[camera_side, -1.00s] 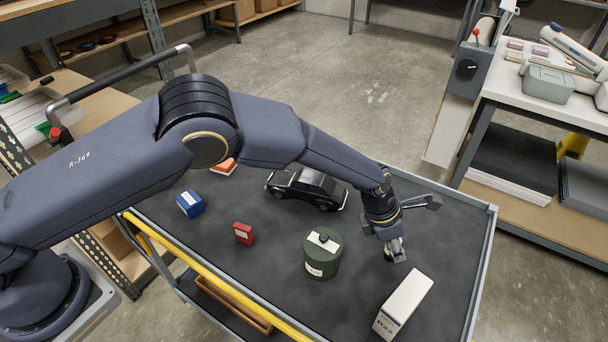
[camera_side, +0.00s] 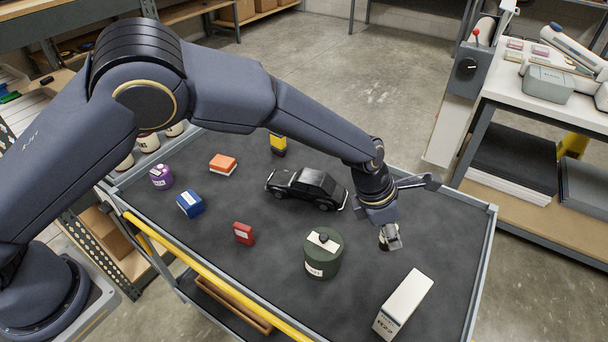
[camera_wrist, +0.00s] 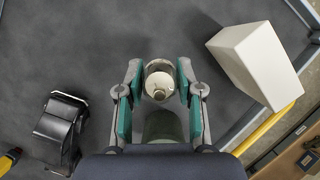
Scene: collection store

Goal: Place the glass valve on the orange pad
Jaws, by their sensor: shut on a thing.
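My gripper (camera_side: 391,236) is shut on the glass valve (camera_wrist: 160,82), a small clear round piece with a pale cap, held between the two teal-padded fingers in the wrist view. In the side view the valve (camera_side: 384,240) is small and partly hidden by the fingers. It appears just above the dark cart top, right of the green canister. A flat orange-topped piece with a white lower edge (camera_side: 222,162) lies at the cart's far left, well away from my gripper. It is the only orange thing I see on the cart.
On the dark cart top (camera_side: 270,245) stand a green canister (camera_side: 321,258), a black model car (camera_side: 306,187), a white box (camera_side: 403,304), a red box (camera_side: 243,233), a blue box (camera_side: 189,203), a purple container (camera_side: 161,176) and a yellow-black item (camera_side: 278,144).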

